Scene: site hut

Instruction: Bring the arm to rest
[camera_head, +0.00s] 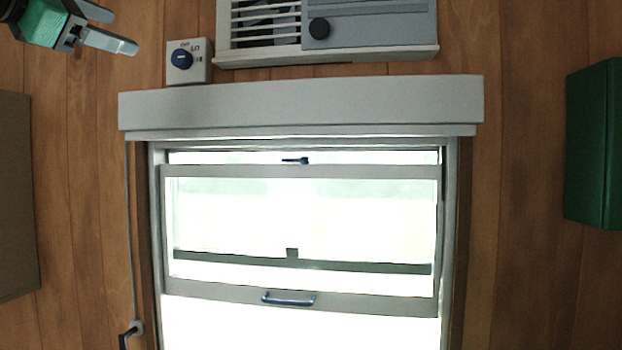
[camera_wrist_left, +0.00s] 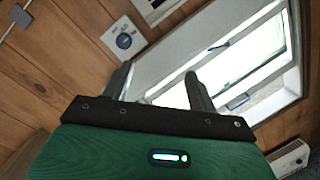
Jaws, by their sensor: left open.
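My left gripper (camera_head: 122,32) is at the top left of the head view, its green body partly cut off by the picture edge. Its two grey fingers are apart with nothing between them. In the left wrist view the fingers (camera_wrist_left: 158,70) also stand apart and empty, in front of the wall and window. The gripper appears left of a small box with a dark blue knob (camera_head: 182,60) and touches nothing that I can see. My right gripper is not in view.
A window with a tilted sash (camera_head: 300,171) and a handle (camera_head: 289,299) fills the middle, under a grey blind box (camera_head: 300,104). A vented unit (camera_head: 372,27) is above. A green box (camera_head: 596,145) is at right, a brown panel (camera_head: 15,195) at left. A crank rod (camera_head: 130,230) hangs left.

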